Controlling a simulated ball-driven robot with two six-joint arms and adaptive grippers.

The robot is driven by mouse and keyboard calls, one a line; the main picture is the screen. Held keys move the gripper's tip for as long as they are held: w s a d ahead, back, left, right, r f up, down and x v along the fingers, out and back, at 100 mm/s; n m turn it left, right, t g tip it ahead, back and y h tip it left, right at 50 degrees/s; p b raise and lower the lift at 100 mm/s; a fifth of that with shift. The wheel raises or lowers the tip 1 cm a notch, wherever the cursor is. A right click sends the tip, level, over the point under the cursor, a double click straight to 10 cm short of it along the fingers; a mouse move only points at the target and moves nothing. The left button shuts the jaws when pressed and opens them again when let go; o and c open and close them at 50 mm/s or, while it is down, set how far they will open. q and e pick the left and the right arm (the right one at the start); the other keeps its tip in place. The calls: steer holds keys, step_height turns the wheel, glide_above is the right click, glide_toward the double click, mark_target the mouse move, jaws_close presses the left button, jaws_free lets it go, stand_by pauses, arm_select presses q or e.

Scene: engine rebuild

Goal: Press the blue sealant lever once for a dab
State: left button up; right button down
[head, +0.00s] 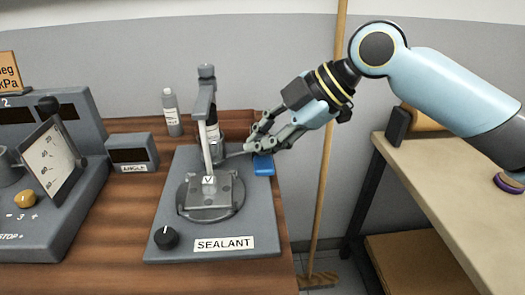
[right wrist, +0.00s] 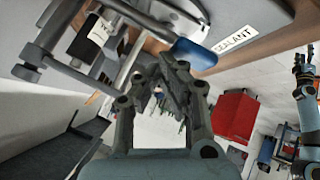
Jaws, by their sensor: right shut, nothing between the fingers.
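The grey sealant station (head: 173,200) stands on the wooden bench, with a "SEALANT" label at its front and a round plate under an upright post. The blue sealant lever (head: 264,165) sticks out at the station's right side. In the right wrist view the lever's blue paddle (right wrist: 194,54) shows near the top, just beyond the fingertips. My right gripper (head: 250,147) is shut and empty, its fingertips close above the lever. I cannot tell whether they touch it. The right gripper also shows in the wrist view (right wrist: 175,75).
A small labelled box (head: 132,152) and a white-capped bottle (head: 172,112) stand left of the station. A gauge console (head: 50,225) fills the far left. A broom (head: 325,130) leans in the gap before a second table (head: 440,190) at right.

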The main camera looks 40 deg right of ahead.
steer(key=shift+s+f+b, duration=0.1)
steer(key=shift+f+b, duration=0.65)
steer(key=shift+f, duration=0.3)
stand_by(0.6)
steer(key=shift+r, duration=0.1)
stand_by(0.5)
steer(key=shift+r+p, duration=1.5)
steer(key=shift+r, duration=0.3)
steer(key=r+p, duration=0.2)
steer(key=r, duration=0.1)
steer(key=r+p, duration=0.2)
steer(key=shift+w+d, duration=0.15)
steer(key=shift+w, duration=0.15)
